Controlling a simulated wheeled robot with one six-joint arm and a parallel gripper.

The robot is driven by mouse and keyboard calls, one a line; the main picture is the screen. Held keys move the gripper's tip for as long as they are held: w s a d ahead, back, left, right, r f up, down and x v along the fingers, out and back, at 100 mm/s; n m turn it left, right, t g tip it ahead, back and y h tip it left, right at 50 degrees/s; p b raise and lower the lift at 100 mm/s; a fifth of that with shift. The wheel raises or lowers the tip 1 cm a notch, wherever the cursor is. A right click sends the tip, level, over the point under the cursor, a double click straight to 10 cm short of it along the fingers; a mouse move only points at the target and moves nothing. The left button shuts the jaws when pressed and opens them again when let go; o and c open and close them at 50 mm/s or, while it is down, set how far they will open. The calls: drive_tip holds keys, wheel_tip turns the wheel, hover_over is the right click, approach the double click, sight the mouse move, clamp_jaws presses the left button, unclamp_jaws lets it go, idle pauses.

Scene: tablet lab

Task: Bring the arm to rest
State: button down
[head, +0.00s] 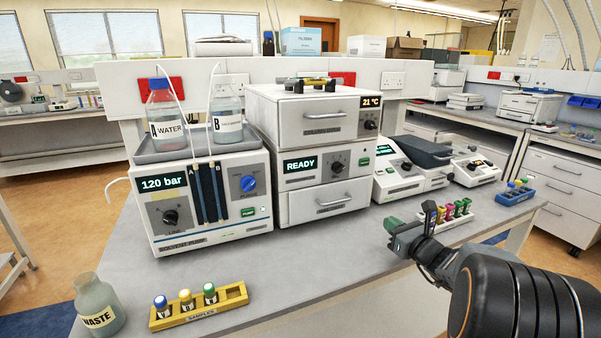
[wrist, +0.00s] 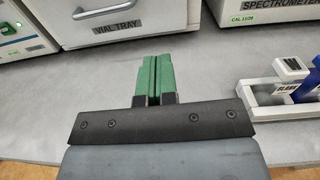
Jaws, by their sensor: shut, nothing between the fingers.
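My gripper (head: 391,226) is over the right part of the grey bench in the head view, in front of the vial tray drawer and the spectrometer. In the wrist view my gripper (wrist: 153,62) shows its two green fingers side by side and closed, with nothing between them. The fingers point toward the bench, the drawer front marked VIAL TRAY (wrist: 120,18) and the white spectrometer (wrist: 264,14). My dark arm reaches in from the lower right of the head view.
A white rack (head: 447,228) of coloured vials stands just right of my gripper, partly behind it. A yellow samples rack (head: 198,307) and a waste bottle (head: 98,306) are at front left. The instrument stack (head: 318,155) stands behind. The bench middle (head: 310,250) is clear.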

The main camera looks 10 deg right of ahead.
drive_tip(key=s+a+n+g+y+p, duration=0.1)
drive_tip(key=a+n, duration=0.2)
drive_tip(key=s+a+r+n+g+y+p, duration=0.1)
drive_tip(key=a+n+g, duration=0.1)
drive_tip(key=a+n, duration=0.1)
drive_tip(key=s+a+r+n+g+y+p, duration=0.1)
drive_tip(key=a+n+g+y, duration=0.1)
drive_tip(key=a, duration=0.3)
drive_tip(key=shift+s+a+r+n, duration=0.2)
drive_tip(key=shift+s+a+n, duration=0.05)
drive_tip(key=shift+n, duration=0.15)
drive_tip(key=s+a+n+g+h+p, duration=0.3)
drive_tip(key=s+a+n+g+p, duration=0.45)
drive_tip(key=s+n, duration=0.55)
drive_tip(key=s+r+n+h, duration=0.1)
drive_tip(key=n+h, duration=0.1)
drive_tip(key=n, duration=0.1)
drive_tip(key=s+d+n+h+p, duration=0.1)
drive_tip(key=s+n, duration=0.1)
drive_tip(key=n, duration=0.2)
drive_tip(key=s+r+n+g+h+p, duration=0.1)
drive_tip(key=s+n+h, duration=0.1)
drive_tip(key=n, duration=0.2)
drive_tip(key=shift+d+r+h, duration=0.3)
drive_tip(key=shift+d, duration=0.1)
